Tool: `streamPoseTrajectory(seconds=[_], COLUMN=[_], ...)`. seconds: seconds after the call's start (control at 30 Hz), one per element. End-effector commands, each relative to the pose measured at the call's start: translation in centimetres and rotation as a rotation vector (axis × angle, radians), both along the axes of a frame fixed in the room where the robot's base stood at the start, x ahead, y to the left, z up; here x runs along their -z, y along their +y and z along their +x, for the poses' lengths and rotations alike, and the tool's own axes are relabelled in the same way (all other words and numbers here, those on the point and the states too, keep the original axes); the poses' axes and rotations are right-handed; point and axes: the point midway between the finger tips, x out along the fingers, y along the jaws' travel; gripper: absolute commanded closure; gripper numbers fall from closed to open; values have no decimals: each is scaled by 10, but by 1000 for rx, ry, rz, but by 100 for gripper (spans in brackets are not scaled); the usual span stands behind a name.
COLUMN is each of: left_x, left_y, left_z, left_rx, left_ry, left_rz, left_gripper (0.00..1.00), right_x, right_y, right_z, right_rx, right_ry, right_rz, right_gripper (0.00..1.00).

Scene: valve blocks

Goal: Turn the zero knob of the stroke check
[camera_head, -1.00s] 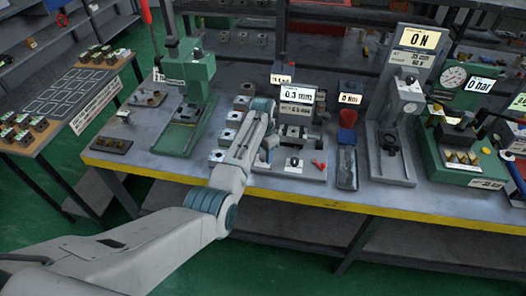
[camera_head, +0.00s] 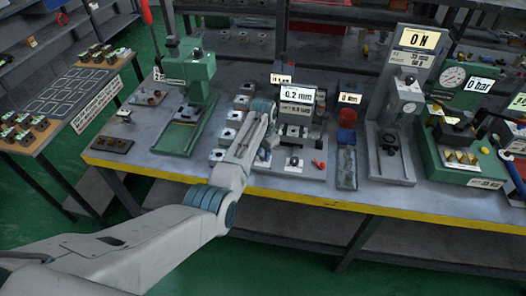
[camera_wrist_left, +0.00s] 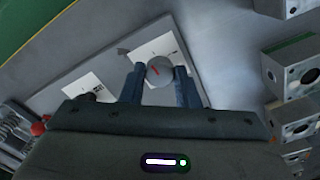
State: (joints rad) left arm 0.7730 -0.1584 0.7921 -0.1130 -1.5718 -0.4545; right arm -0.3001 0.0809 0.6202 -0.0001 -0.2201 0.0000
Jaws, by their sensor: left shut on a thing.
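The stroke check (camera_head: 297,95) stands mid-table in the head view, its display reading about 0.2 mm. A second dark knob (camera_head: 294,161) sits on its base plate. In the left wrist view the round grey zero knob (camera_wrist_left: 160,70), with a red mark on its top, stands on a white label plate. My left gripper (camera_wrist_left: 160,76) has one blue finger on each side of the knob and is shut on it. In the head view my left arm reaches over the table and hides the knob and fingertips. My right gripper does not show.
A green press (camera_head: 190,85) stands to the left, and several metal blocks (camera_head: 230,133) line up beside my arm. They also show at the right of the left wrist view (camera_wrist_left: 295,70). A grey force stand (camera_head: 390,110) and a green pressure rig (camera_head: 455,120) stand to the right.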

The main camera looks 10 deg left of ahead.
Motion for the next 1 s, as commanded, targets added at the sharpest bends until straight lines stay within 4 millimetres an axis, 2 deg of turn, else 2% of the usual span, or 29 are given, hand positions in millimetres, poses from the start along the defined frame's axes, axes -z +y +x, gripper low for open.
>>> streamPoseTrajectory(seconds=[0.2, 0.53, 1.0], left_x=[-2, -2, -1], left_y=[0, 0, 0], left_z=[0, 0, 1], left_rx=[-149, -342, -418], left_ry=[1, 0, -2], left_rz=[0, 0, 0], left_gripper=[94, 94, 94], right_x=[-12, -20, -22], right_y=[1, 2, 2], right_z=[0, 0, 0], right_rx=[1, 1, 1], right_ry=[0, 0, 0], right_rz=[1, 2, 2], right_gripper=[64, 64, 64])
